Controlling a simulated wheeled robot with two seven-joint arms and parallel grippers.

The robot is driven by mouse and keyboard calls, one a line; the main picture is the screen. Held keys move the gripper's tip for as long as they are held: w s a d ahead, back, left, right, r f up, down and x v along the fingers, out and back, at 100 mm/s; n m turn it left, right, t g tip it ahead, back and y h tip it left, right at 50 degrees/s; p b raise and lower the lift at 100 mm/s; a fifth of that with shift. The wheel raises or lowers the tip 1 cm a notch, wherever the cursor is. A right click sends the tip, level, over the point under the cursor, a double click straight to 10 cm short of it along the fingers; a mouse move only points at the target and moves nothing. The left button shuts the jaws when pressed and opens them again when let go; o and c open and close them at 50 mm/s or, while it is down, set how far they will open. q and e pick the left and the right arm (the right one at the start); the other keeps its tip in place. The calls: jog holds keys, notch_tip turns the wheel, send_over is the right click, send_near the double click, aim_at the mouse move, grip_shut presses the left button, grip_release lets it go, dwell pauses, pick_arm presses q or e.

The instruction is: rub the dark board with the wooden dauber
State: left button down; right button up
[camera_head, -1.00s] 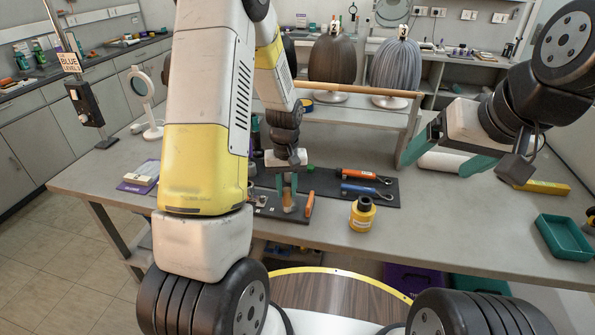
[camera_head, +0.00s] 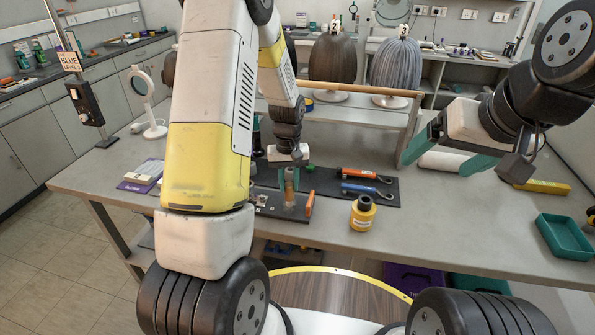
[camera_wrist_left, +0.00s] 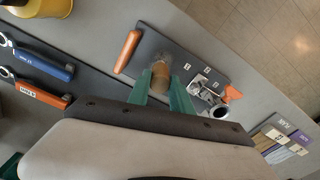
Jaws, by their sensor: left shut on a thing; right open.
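My left gripper (camera_head: 290,182) is shut on the wooden dauber (camera_wrist_left: 160,74), a short brown upright cylinder between its teal fingers. The dark board (camera_wrist_left: 182,48) lies flat on the table under the dauber; it also shows in the head view (camera_head: 270,208), partly hidden by my left arm. The dauber's lower end is over the board, but I cannot tell whether it touches. An orange-handled piece (camera_wrist_left: 128,51) lies along one edge of the board, and a small metal fitting (camera_wrist_left: 205,88) sits near its other side. My right gripper (camera_head: 446,157) is open and empty above the table's right part.
A dark mat (camera_head: 385,202) with orange (camera_head: 356,173) and blue (camera_head: 358,188) handled tools lies beside the board. A yellow bottle (camera_head: 362,213) stands in front of it. A teal tray (camera_head: 564,238) is at the right. A wooden rail (camera_head: 360,89) runs behind.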

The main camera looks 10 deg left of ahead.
dwell(0.3)
pick_arm(q)
jog(key=shift+s+f, duration=0.15)
jog(key=shift+s, duration=1.05)
jog(key=shift+w, duration=1.15)
jog(key=shift+s, duration=0.1)
jog(key=shift+s, duration=1.05)
